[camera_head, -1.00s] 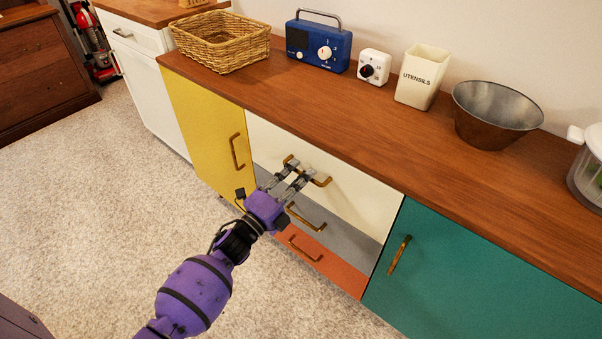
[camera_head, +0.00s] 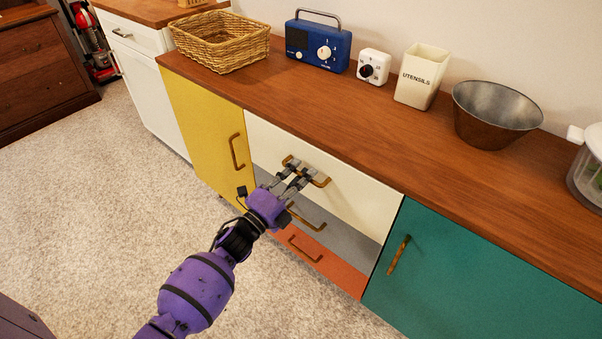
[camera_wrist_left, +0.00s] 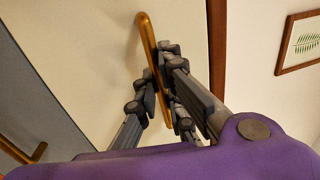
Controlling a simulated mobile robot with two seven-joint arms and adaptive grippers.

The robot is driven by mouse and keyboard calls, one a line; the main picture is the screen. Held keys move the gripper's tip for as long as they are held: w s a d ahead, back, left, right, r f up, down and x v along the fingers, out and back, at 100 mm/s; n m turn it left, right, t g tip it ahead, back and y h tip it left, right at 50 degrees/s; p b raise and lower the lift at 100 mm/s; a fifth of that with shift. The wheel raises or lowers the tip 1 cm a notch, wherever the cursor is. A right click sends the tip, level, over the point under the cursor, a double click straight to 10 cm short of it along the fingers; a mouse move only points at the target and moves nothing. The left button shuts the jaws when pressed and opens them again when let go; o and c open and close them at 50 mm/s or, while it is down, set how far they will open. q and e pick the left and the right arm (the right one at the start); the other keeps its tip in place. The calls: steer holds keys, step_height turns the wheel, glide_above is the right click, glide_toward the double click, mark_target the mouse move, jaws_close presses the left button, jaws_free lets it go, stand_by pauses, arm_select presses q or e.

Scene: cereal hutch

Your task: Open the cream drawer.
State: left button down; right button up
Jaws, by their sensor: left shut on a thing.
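The cream drawer (camera_head: 352,192) is the top one in the middle stack of the hutch, and its front sits flush with the cabinet face. Its brass bar handle (camera_head: 321,183) runs across the front. My left gripper (camera_head: 300,173) is at this handle, with its fingers closed around the bar. In the left wrist view the handle (camera_wrist_left: 147,36) passes between the fingers of the gripper (camera_wrist_left: 160,92), with the cream drawer front (camera_wrist_left: 95,50) behind. The fingers hide the middle of the handle. My right gripper is not in view.
Below are a grey drawer (camera_head: 345,234) and an orange drawer (camera_head: 335,270). A yellow door (camera_head: 205,130) is left, a teal door (camera_head: 470,275) right. The wooden top (camera_head: 330,115) holds a basket (camera_head: 222,45), radio, timer, utensil pot and metal bowl. Carpet (camera_head: 90,220) in front is clear.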

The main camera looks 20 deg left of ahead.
arm_select(q)
steer(key=r+p+v, duration=0.1)
steer(key=r+v, duration=0.1)
steer(key=v, duration=1.2)
steer(key=s+r+p+v, duration=0.1)
steer(key=r+p+v, duration=0.1)
steer(key=v, duration=1.3)
steer(key=shift+r+p, duration=0.3)
steer(key=shift+r, duration=0.55)
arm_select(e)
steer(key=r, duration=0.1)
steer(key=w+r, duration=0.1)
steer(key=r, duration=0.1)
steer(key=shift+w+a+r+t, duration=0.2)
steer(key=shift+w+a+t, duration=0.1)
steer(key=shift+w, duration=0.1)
arm_select(q)
steer(key=shift+s+a, duration=0.1)
steer(key=shift+a, duration=0.05)
steer(key=c, duration=2.1)
jaws_free()
